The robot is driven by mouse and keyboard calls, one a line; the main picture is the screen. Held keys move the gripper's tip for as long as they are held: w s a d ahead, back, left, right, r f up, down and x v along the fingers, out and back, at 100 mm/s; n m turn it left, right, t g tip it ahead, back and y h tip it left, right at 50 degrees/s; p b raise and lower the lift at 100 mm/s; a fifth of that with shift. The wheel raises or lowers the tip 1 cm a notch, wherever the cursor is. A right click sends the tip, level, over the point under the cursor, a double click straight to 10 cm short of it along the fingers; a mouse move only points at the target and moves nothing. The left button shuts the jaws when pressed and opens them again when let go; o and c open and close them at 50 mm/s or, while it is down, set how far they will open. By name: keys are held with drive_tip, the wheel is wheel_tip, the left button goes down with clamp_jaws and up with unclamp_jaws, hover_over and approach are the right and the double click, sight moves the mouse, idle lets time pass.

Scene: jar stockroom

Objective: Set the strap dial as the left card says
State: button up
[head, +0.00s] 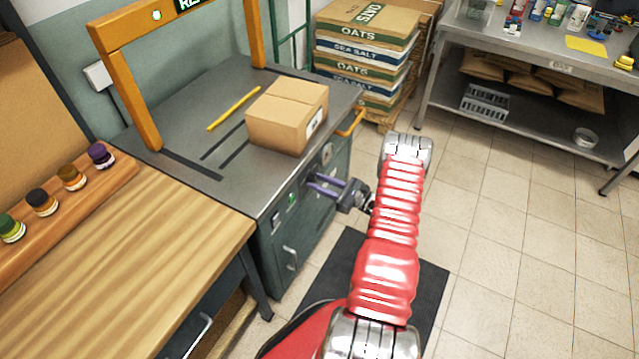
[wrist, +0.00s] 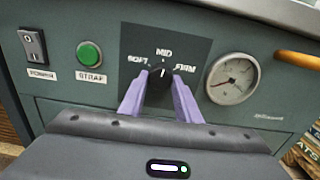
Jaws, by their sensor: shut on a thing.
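In the wrist view the strap dial (wrist: 157,84) is a black knob on a dark panel marked SOFT, MID and FIRM. Its small white mark points up, roughly at MID. My gripper (wrist: 159,94) has its two purple fingers shut on the knob, one on each side. In the head view my gripper (head: 325,188) reaches the front of the grey strapping machine (head: 225,88); the knob itself is too small to make out there. I see no card that I can read in either view.
On the panel, a POWER switch (wrist: 33,45) and a green STRAP button (wrist: 89,54) lie left of the dial, a round gauge (wrist: 233,79) right. A cardboard box (head: 287,114) and a yellow pencil-like stick (head: 233,108) lie on the machine top. Tiled floor is free at right.

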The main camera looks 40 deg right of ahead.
drive_tip(key=shift+n, duration=0.7)
drive_tip(key=o, duration=1.1)
drive_tip(key=shift+c, duration=0.2)
drive_tip(key=shift+s+d, duration=0.1)
drive_tip(key=v, duration=1.3)
drive_tip(key=shift+s, duration=0.3)
